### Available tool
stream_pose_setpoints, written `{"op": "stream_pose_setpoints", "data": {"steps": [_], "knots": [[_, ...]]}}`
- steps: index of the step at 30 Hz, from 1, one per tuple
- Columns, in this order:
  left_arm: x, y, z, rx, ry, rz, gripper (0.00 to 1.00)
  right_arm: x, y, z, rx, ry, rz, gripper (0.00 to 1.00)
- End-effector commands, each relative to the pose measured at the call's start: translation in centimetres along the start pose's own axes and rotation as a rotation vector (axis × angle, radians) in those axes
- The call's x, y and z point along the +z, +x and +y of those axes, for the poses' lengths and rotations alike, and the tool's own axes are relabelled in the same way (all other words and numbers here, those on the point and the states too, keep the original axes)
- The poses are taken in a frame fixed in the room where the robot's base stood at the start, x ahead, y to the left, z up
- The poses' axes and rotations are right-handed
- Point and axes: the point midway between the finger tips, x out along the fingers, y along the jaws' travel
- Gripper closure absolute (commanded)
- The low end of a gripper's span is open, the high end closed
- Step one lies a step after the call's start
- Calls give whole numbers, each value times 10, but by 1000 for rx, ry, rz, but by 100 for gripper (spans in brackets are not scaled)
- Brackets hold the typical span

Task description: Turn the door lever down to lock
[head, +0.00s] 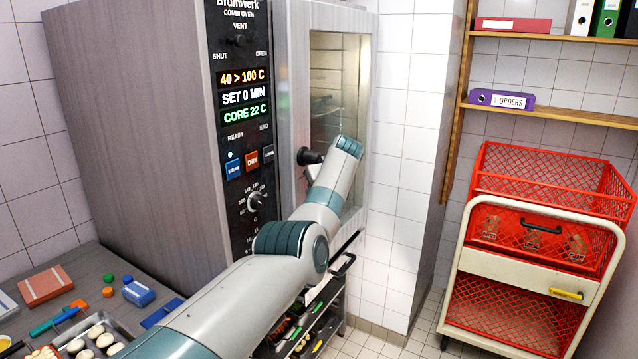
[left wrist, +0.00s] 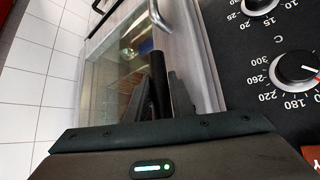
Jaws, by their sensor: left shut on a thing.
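The combi oven's door (head: 294,60) has a steel frame and a glass window, and it looks closed. The door lever is black; its round hub (head: 308,156) shows at the door's left side in the head view. The rest of the lever is hidden behind my left arm. In the left wrist view the black lever bar (left wrist: 159,84) stands between the two dark fingers of my left gripper (left wrist: 157,98), which is shut on it. The head view hides these fingertips behind my wrist. I cannot tell the lever's exact angle. My right gripper is in neither view.
The control panel (head: 238,160) with a knob (head: 256,201) is left of the door. A rack (head: 322,325) stands below the oven. A cart with red crates (head: 545,190) is at the right. Food trays and packets lie on the counter (head: 65,256) at lower left.

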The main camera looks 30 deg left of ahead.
Motion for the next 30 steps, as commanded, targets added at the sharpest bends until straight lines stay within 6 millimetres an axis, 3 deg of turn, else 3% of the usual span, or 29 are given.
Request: {"op": "stream_pose_setpoints", "data": {"steps": [9,16,17,18,30], "knots": [[2,0,-3,-20,19,-18,100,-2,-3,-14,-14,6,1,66],[2,0,-3,-20,19,-18,100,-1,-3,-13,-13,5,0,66],[2,0,-3,-20,19,-18,72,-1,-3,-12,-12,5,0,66],[2,0,-3,-20,19,-18,62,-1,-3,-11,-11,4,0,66],[2,-1,-2,-17,17,-16,60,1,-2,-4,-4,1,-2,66]]}}
